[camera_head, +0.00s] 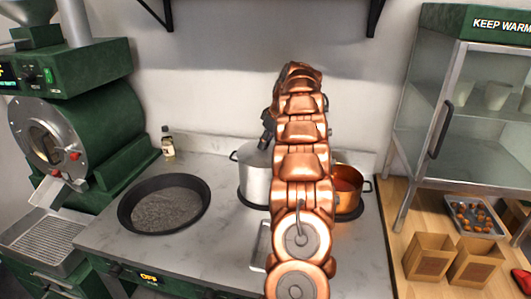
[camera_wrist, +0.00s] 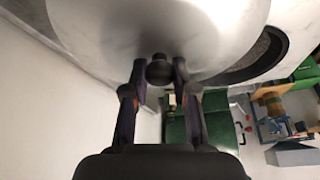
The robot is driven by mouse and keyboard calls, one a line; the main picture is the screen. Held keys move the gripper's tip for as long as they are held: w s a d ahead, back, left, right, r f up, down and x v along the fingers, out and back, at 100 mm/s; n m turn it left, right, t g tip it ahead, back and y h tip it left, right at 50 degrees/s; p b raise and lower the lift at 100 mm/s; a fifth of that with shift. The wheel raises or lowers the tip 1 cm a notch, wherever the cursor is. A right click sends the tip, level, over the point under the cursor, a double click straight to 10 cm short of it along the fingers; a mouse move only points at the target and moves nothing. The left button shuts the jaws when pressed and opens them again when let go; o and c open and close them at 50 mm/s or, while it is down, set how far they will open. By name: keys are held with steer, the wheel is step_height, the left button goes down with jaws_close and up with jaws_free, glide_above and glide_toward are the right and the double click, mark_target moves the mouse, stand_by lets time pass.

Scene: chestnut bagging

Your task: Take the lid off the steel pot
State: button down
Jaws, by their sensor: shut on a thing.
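The steel pot (camera_head: 254,180) stands at the back of the counter, partly hidden behind my arm. In the wrist view the pale round lid (camera_wrist: 110,30) fills the top of the picture, with a dark knob (camera_wrist: 158,74) on it. My gripper (camera_wrist: 159,66) has one finger on each side of the knob and is shut on it. In the head view, only a dark part of my gripper (camera_head: 267,128) shows above the pot, beside my copper-coloured arm. I cannot tell whether the lid rests on the rim or is slightly raised.
A copper pot (camera_head: 348,190) stands close to the right, behind my arm. A dark round pan (camera_head: 137,212) lies on the left counter, near the green roaster (camera_head: 100,130). A small bottle (camera_head: 167,143) stands at the back. Paper bags (camera_head: 428,258) and a chestnut tray (camera_head: 452,205) are at right.

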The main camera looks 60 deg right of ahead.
stand_by(0.4)
steer(key=shift+r+b, duration=0.7)
steer(key=shift+r, duration=1)
